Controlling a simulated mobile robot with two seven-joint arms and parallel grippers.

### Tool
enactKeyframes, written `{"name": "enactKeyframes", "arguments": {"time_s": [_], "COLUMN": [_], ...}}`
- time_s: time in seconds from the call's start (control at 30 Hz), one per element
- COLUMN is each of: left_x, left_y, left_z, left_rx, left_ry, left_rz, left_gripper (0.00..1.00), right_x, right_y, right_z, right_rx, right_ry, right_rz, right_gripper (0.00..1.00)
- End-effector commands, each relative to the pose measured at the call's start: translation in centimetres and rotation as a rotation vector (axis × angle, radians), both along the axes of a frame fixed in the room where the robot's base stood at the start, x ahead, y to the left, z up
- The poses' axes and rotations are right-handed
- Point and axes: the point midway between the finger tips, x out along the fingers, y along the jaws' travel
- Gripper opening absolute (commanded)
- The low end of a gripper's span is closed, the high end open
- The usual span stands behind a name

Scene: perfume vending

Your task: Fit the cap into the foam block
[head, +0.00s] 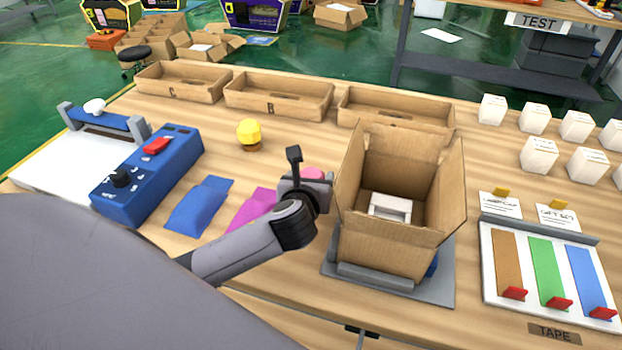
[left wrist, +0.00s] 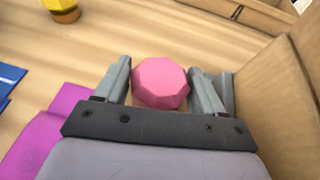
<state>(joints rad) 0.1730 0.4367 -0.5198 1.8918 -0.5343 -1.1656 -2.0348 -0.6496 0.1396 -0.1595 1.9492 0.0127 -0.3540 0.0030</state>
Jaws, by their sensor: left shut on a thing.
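The pink faceted cap (head: 312,172) is held in my left gripper (head: 310,176), above the table just left of the open cardboard box (head: 397,240). In the left wrist view the cap (left wrist: 160,83) sits between the two grey fingers of the left gripper (left wrist: 160,75), with the box wall (left wrist: 285,100) close on the right. The white foam block (head: 390,207) lies inside the box, and its upper part shows from the head. The foam block is hidden in the left wrist view. My right gripper is not in view.
A yellow cap on a brown base (head: 249,134) stands behind the gripper. Blue (head: 198,205) and magenta (head: 250,212) sheets lie to the left. The box's raised flaps are close beside the gripper. Cardboard trays (head: 278,97) line the back; white boxes (head: 538,155) stand right.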

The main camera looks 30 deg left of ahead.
Motion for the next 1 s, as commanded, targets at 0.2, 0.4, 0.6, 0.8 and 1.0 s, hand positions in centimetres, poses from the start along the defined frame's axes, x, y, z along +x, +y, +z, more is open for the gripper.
{"name": "enactKeyframes", "arguments": {"time_s": [0.2, 0.4, 0.6, 0.8, 1.0], "left_x": [0.0, 0.0, 0.0, -0.8, -3.9], "left_y": [0.0, 0.0, 0.0, -0.4, -1.7], "left_z": [-0.1, -0.1, -0.1, 0.6, 2.0], "left_rx": [0.0, 0.0, 0.0, -0.001, -0.002], "left_ry": [-0.001, -0.001, -0.001, -0.001, 0.0], "left_rz": [0.0, 0.0, 0.0, -0.003, -0.004], "left_gripper": [0.37, 0.94, 0.94, 0.94, 0.94], "right_x": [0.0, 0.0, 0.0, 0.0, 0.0], "right_y": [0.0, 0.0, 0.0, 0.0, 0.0], "right_z": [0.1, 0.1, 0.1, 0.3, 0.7], "right_rx": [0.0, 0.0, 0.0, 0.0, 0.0], "right_ry": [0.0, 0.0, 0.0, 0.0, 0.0], "right_rz": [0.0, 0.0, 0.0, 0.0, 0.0], "right_gripper": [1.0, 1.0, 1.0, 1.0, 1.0]}}
